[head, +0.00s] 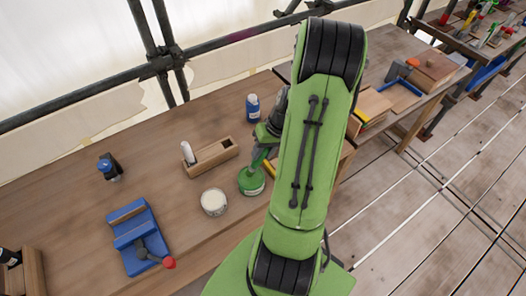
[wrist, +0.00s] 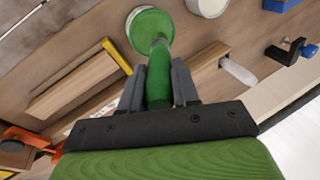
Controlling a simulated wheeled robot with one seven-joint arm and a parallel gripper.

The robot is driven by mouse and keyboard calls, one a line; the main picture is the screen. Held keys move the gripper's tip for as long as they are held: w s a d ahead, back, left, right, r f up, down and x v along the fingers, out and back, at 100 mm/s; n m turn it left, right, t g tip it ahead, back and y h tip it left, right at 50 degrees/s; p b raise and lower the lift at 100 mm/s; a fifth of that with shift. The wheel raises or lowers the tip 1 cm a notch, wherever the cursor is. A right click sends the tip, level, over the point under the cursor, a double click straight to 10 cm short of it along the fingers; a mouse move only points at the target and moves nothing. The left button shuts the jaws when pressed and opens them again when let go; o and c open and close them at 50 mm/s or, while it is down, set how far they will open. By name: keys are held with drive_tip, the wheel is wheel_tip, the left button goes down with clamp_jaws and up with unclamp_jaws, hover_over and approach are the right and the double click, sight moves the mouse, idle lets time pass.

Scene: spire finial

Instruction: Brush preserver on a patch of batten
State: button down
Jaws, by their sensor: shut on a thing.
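My gripper (wrist: 158,78) points down over the bench and is shut on a green handle (wrist: 158,88), seemingly the brush's. A light wooden length with a yellow end (wrist: 72,82), possibly the batten, lies left of the gripper in the wrist view. My arm hides most of it in the head view.
A cream-topped tin (head: 213,202) stands beside the green tin. Behind are a wooden box (head: 212,157), a white cylinder (head: 187,152) and a blue bottle (head: 252,107). A blue vise (head: 140,238) and a blue-topped black item (head: 109,167) stand left. Bare bench lies between them.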

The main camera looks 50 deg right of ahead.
drive_tip(key=shift+r+p, duration=1.7)
drive_tip(key=shift+r, duration=0.95)
drive_tip(key=shift+f, duration=0.1)
